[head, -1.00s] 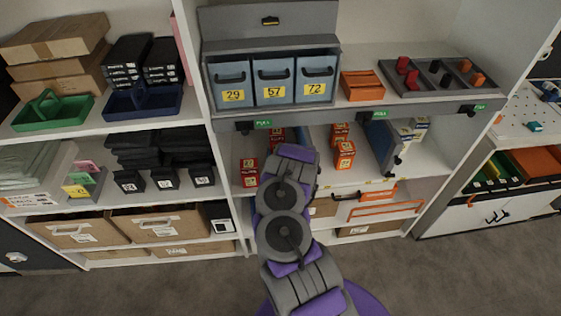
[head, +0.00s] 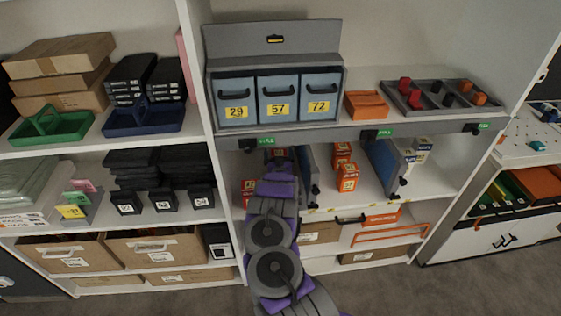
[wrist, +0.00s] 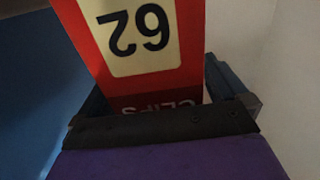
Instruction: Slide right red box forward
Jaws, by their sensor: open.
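A red box (wrist: 143,50) with a cream label reading 62 fills the top middle of the wrist view. The label and the word CLIPS below it appear upside down. My gripper (wrist: 160,103) is open, with one finger on each side of the box's near end. I cannot tell whether they touch it. In the head view my gripper (head: 280,160) reaches into the left bay of the middle shelf, at its right side, in front of a red box (head: 279,152) that it mostly hides. Another red box (head: 249,188) stands at the bay's left, partly behind my arm.
A blue divider (head: 311,170) stands close right of my gripper. Beyond it are orange-red boxes (head: 347,178) and a second blue divider (head: 384,168). A grey shelf edge (head: 350,134) with green pull labels runs above. Blue drawers (head: 278,97) sit on top.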

